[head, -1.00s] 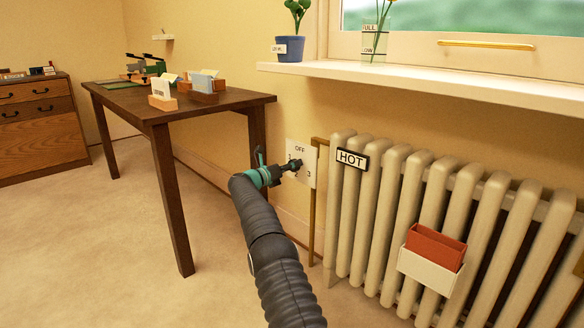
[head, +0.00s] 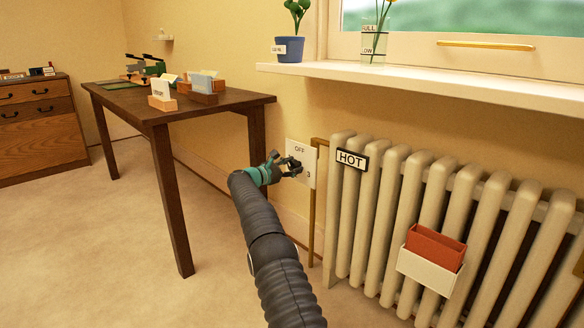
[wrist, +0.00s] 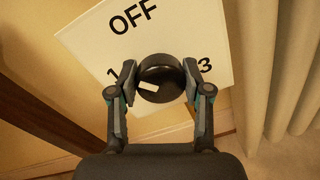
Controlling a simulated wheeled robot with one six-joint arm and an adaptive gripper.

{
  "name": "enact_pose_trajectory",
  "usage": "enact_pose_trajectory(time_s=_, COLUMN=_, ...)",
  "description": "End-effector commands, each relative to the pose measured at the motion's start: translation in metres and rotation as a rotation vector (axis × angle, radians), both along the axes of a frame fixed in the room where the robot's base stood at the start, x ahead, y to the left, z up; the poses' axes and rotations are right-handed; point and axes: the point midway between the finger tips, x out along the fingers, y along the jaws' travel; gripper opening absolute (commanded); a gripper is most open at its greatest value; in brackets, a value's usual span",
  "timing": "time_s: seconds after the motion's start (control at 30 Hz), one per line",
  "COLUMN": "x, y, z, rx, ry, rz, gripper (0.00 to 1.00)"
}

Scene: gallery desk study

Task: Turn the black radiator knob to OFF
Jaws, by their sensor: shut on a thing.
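The black knob (wrist: 163,72) sits on a white dial plate (head: 299,152) on the wall left of the radiator. In the wrist view, the plate (wrist: 192,28) shows OFF at the top, 1 at the left and 3 at the right. A white mark (wrist: 148,87) shows at the knob's lower left, pointing left and slightly down in the picture, nearer 1 than OFF. My gripper (wrist: 160,77) is shut on the knob, one finger on each side. In the head view, my gripper (head: 293,166) covers most of the knob and part of the dial.
A dark wooden desk (head: 165,115) stands to the left. The window sill (head: 430,88) juts out above. The floor between is clear.

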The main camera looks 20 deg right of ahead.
Motion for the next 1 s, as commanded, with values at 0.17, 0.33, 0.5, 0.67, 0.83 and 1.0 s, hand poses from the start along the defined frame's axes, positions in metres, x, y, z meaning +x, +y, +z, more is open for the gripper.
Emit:
enact_pose_trajectory(time_s=0.17, x=0.0, y=0.0, z=-0.001, rx=0.058, ry=-0.154, rz=0.002, gripper=0.14)
enact_pose_trajectory(time_s=0.33, x=-0.0005, y=-0.0001, z=-0.0013, rx=0.112, ry=-0.302, rz=0.001, gripper=0.14)
enact_pose_trajectory(time_s=0.5, x=-0.0008, y=-0.0002, z=-0.0009, rx=0.159, ry=-0.434, rz=0.001, gripper=0.14)
enact_pose_trajectory(time_s=0.67, x=-0.0008, y=-0.0003, z=-0.0017, rx=0.196, ry=-0.532, rz=0.001, gripper=0.14)
enact_pose_trajectory(time_s=0.83, x=-0.0008, y=-0.0003, z=-0.0017, rx=0.222, ry=-0.607, rz=0.002, gripper=0.14)
enact_pose_trajectory(time_s=1.0, x=-0.0007, y=-0.0002, z=-0.0016, rx=0.238, ry=-0.648, rz=0.002, gripper=0.14)
